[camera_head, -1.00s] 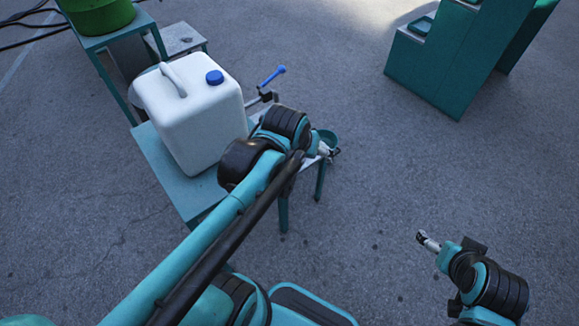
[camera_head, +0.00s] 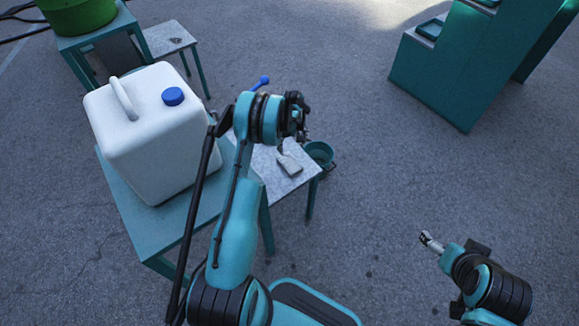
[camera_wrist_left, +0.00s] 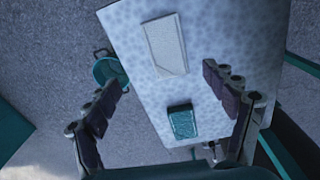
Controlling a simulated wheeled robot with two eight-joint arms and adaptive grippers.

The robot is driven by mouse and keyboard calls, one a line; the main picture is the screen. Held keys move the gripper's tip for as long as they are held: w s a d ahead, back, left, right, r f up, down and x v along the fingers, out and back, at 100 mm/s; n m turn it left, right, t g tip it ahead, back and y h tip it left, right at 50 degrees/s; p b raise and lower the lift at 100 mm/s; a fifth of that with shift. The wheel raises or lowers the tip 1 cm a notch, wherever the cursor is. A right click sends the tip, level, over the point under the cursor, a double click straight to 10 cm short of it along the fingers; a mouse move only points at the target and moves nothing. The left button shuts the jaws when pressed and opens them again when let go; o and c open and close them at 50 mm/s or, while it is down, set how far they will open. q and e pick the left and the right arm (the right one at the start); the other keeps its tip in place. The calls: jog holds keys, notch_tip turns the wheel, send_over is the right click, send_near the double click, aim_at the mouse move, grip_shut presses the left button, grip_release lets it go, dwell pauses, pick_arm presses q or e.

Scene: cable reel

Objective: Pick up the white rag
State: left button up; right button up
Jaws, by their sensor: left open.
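The white rag (camera_wrist_left: 166,45) appears as a flat, pale rectangle on the speckled tabletop (camera_wrist_left: 215,30) in the left wrist view. In the head view the pale rag (camera_head: 290,165) lies near the front right corner of the small table. My left gripper (camera_wrist_left: 163,77) is open and empty above the table, its fingers spread wide, with the rag ahead between and beyond the fingertips. In the head view my left wrist hides part of the tabletop. My right gripper (camera_head: 430,242) is off to the right over bare ground; its jaws are too small to read.
A green bucket (camera_head: 320,154) is beside the table's right edge. A large white canister (camera_head: 155,140) with a blue cap stands on a teal stand to the left.

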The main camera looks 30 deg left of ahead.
pick_arm(q)
jog(key=b, duration=0.1)
send_over(290, 162)
jog(key=shift+n, duration=0.3)
jog(key=f, duration=0.7)
jog(key=shift+s+f, duration=0.15)
jog(key=shift+s, duration=0.05)
notch_tip(290, 162, down, 5)
jog(key=b, duration=0.3)
jog(key=shift+w+f, duration=0.1)
jog(key=shift+c, duration=0.8)
jog(key=c, duration=1.1)
